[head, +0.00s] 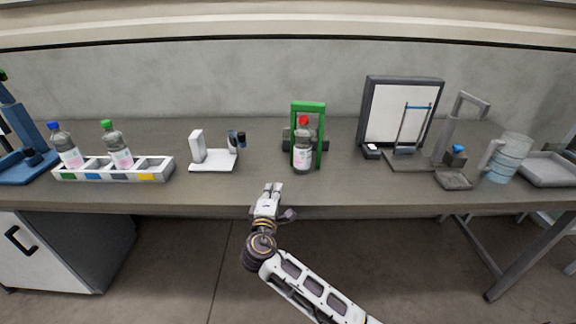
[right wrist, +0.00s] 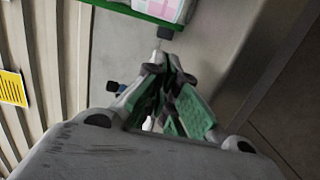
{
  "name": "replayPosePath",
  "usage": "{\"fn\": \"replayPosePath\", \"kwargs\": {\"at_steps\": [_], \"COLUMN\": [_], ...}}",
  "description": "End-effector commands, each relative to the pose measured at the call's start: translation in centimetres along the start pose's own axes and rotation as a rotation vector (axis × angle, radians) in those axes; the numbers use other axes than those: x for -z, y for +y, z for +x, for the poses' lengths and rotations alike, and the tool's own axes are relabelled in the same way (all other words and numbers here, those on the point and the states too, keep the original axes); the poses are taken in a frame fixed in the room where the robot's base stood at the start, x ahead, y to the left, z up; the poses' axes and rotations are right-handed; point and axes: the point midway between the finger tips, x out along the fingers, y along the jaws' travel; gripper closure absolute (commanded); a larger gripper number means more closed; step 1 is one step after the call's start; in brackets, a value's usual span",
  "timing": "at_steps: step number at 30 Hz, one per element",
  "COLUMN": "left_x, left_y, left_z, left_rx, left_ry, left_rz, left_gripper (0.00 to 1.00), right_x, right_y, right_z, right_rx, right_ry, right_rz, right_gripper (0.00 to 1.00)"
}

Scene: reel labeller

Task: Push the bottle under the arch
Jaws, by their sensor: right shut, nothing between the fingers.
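The bottle (head: 303,158) stands upright on the bench, with a red cap and a white and pink label. The green arch (head: 309,106) stands at the bottle, which appears at the front of its opening; I cannot tell whether any of it is under the crossbar. My right gripper (head: 272,188) is shut and empty at the bench's front edge, in front of and left of the bottle, apart from it. In the right wrist view its fingers (right wrist: 165,98) are together. A green edge with a pink and white patch shows at the top there. My left gripper is out of view.
A rack (head: 150,170) with a blue-capped and a green-capped bottle stands at the left. A white stand (head: 213,158) is left of the arch. A framed white panel (head: 383,112), a grey stand (head: 453,178) and a clear cylinder (head: 508,157) stand at the right.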

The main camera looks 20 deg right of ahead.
Motion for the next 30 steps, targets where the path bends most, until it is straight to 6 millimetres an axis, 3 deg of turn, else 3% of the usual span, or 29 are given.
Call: {"fn": "replayPosePath", "kwargs": {"at_steps": [17,30], "left_x": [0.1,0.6], "left_y": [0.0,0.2], "left_z": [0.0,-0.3], "left_rx": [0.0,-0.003], "left_ry": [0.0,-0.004], "left_rz": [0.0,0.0], "left_gripper": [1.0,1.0], "right_x": [0.0,0.0], "right_y": [0.0,0.0], "right_z": [0.7,5.2], "right_rx": [-0.002,-0.001], "right_ry": [-0.001,-0.001], "right_rz": [-0.001,-0.001], "right_gripper": [1.0,1.0]}}
